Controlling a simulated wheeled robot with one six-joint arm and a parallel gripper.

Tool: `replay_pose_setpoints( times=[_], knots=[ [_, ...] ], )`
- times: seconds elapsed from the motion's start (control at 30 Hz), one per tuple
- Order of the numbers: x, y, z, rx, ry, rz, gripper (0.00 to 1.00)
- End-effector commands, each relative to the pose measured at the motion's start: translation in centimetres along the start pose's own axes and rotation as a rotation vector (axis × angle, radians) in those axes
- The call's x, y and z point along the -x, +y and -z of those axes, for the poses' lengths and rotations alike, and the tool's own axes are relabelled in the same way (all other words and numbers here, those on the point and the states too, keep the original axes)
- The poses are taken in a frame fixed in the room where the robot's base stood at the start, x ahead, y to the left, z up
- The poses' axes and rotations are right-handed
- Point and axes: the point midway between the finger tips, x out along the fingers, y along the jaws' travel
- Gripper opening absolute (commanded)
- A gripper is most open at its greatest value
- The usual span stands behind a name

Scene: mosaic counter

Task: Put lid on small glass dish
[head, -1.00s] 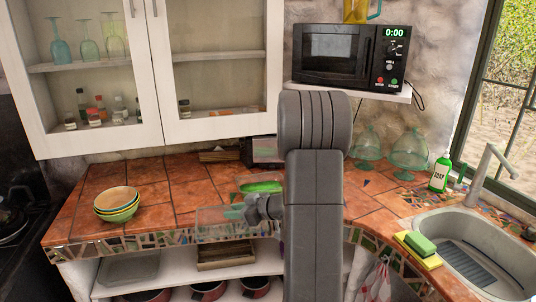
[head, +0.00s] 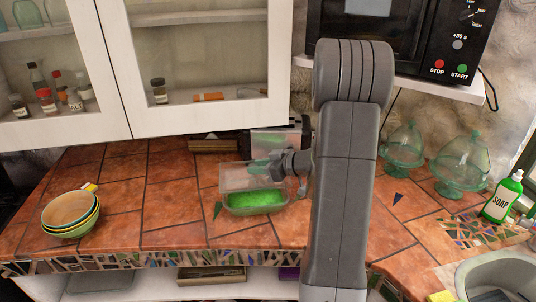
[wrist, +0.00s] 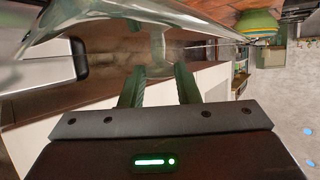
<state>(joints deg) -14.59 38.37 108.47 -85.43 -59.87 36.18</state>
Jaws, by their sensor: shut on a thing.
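The small glass dish (head: 257,209) is a clear rectangular dish with bright green contents, standing on the tiled counter in the head view. The clear glass lid (head: 233,178) shows just above and behind the dish's opening, overlapping its rim in the picture. I cannot tell whether lid and dish touch. My gripper (head: 283,168) is at the lid's right side, shut on it. In the wrist view my fingers (wrist: 158,88) close around the lid's glass knob (wrist: 157,55), and the lid's pane spreads across the top. My arm hides the counter right of the dish.
Stacked bowls (head: 70,214) stand at the left. Green glass domed stands (head: 461,165) and a soap bottle (head: 502,197) are at the right, by the sink (head: 500,275). Wall cabinets (head: 200,70) and a microwave (head: 415,45) hang above.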

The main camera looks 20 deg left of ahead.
Motion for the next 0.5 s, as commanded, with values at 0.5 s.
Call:
replay_pose_setpoints(
  times=[0.5],
  knots=[
    [-1.1, 0.0, -2.7, 0.001, 0.001, 0.0, 0.0]
  ],
)
